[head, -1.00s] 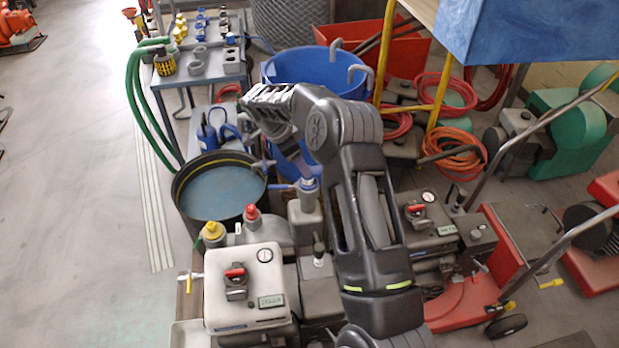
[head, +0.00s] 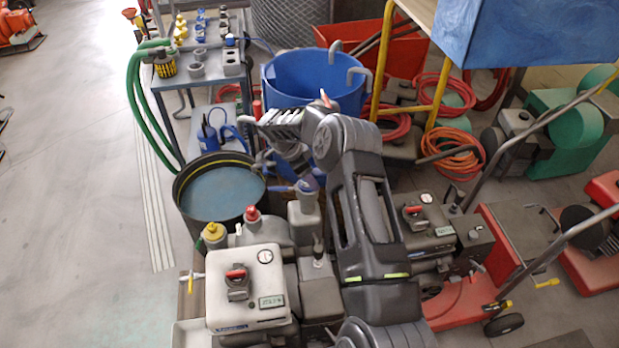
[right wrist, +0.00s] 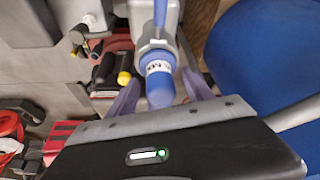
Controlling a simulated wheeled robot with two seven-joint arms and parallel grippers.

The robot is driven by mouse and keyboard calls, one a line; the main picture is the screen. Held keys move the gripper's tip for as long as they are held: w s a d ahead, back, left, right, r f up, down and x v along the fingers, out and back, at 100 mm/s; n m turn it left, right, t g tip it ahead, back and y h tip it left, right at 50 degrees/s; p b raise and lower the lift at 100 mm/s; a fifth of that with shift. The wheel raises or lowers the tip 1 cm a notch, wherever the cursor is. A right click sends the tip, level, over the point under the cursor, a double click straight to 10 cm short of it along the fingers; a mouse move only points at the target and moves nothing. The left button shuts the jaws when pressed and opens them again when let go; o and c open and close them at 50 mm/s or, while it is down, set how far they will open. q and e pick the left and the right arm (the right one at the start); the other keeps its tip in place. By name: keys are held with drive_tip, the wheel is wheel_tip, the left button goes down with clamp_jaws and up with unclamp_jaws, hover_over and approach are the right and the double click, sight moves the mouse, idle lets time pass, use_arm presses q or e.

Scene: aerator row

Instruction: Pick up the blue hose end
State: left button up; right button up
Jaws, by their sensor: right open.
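The blue hose end (head: 307,183) sits on a grey valve with a blue lever (head: 281,187), on top of a grey outlet among the machines. In the right wrist view the blue hose end (right wrist: 160,88) has a white printed band and points toward my palm. My right gripper (right wrist: 163,95) is open, with one purple finger on each side of the hose end. No clear contact shows. In the head view my right gripper (head: 284,165) is just above the hose end, partly hidden by my own wrist. My left gripper is not in view.
A dark round tub (head: 222,192) of water stands left of the valve, and a blue tub (head: 312,82) behind it. A pale machine (head: 243,288) with red and yellow caps (head: 252,214) is in front. Open floor lies at the left.

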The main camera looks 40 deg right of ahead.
drive_tip(key=shift+c, duration=0.2)
idle(0.4)
clamp_jaws()
idle(0.4)
